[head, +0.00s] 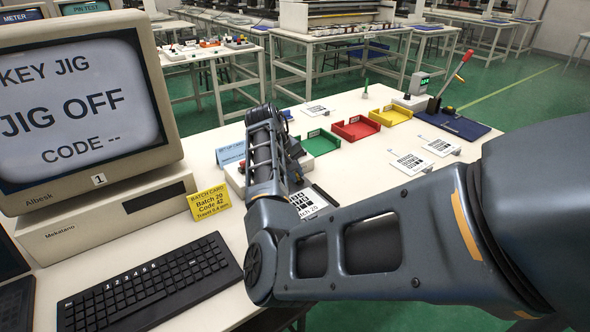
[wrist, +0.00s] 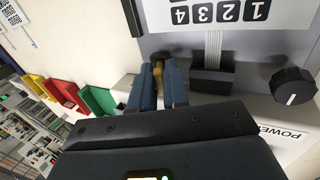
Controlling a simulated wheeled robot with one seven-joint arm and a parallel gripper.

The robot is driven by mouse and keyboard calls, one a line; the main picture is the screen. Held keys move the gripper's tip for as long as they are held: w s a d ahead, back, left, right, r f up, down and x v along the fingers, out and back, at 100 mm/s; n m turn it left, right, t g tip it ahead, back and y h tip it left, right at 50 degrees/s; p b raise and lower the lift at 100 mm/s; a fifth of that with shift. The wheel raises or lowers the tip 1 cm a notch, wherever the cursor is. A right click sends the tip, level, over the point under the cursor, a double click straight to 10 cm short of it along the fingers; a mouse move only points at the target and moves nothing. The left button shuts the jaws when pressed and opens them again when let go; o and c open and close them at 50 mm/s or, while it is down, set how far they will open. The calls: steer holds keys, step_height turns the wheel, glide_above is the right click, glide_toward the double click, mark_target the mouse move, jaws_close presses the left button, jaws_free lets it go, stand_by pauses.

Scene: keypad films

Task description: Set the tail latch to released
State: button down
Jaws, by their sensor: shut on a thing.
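In the wrist view my gripper (wrist: 158,86) has its two blue fingers close together around a small brass-coloured stem with a dark end, which looks like the lever of the tail latch (wrist: 157,69). Beside it, to the right, a pale ribbon tail (wrist: 213,48) runs from the keypad film (wrist: 225,14) into a dark connector block (wrist: 212,82). The film shows keys 1 to 4 and lies on a grey plate. In the head view my forearm covers most of the jig (head: 235,178), and the fingertips and latch are hidden. The monitor (head: 80,100) reads "JIG OFF" and "CODE --".
A black knob (wrist: 292,86) and a "POWER" label sit right of the connector. Green (head: 321,142), red (head: 357,128) and yellow (head: 390,115) trays line the table. A keyboard (head: 150,285) and a yellow batch card (head: 209,202) are at the left. A red-handled press (head: 450,85) stands at the back right.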

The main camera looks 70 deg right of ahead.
steer(key=shift+w+a+f+g+h, duration=0.15)
steer(key=shift+g+h, duration=0.15)
steer(key=shift+h, duration=0.2)
steer(key=c, duration=1.2)
jaws_free()
steer(key=v, duration=0.8)
steer(key=shift+f, duration=0.1)
